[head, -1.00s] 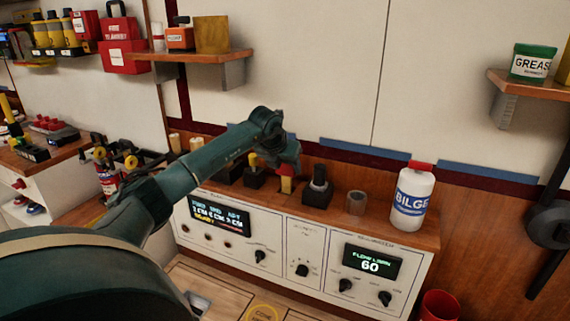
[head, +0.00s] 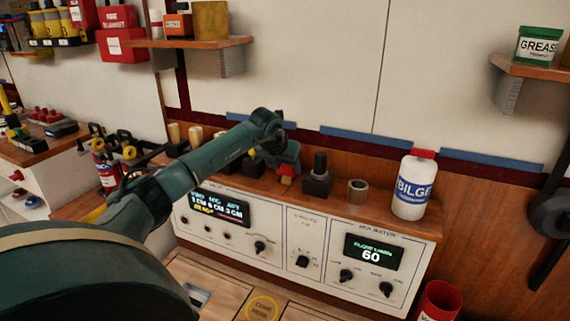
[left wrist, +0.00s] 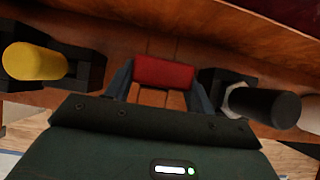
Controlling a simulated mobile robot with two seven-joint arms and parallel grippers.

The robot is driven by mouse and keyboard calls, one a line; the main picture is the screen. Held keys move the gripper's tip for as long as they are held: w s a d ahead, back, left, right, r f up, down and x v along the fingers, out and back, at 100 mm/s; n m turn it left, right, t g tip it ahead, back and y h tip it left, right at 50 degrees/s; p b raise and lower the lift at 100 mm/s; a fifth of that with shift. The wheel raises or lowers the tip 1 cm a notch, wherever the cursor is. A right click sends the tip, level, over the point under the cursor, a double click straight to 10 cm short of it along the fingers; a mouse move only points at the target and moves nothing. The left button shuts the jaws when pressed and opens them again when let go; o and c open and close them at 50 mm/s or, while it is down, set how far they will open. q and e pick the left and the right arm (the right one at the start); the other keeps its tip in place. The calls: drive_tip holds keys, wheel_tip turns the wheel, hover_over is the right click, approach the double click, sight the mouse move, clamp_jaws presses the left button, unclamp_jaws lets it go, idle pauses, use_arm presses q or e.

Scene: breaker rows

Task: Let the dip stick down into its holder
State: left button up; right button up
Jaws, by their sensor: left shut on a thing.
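My left gripper (head: 286,164) is shut on a red-topped piece (head: 288,170), which I take for the dip stick. It is over the wooden ledge. In the left wrist view the red block (left wrist: 164,73) sits between the two fingers. A small yellow part (head: 285,181) shows just below the red in the head view. Its lower end and its holder are hidden, so I cannot tell whether they touch. A black-handled piece in a black block (head: 318,180) stands to the right, and a yellow-handled one (left wrist: 34,62) to the left in the left wrist view. My right gripper is not in view.
On the ledge to the right stand a short grey-brown cylinder (head: 357,190) and a white BILGE bottle (head: 412,187). A panel with displays (head: 373,254) is on the front below. A shelf (head: 205,46) juts from the wall above.

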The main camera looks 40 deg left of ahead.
use_arm(q)
drive_tip(key=shift+f+b, duration=0.3)
drive_tip(key=shift+f, duration=0.65)
drive_tip(key=o, duration=1.4)
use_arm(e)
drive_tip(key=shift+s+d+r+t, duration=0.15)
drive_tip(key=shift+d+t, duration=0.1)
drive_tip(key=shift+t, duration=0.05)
use_arm(q)
drive_tip(key=shift+o, duration=0.2)
drive_tip(key=v, duration=1.3)
drive_tip(key=shift+r, duration=0.15)
drive_tip(key=shift+s, duration=0.1)
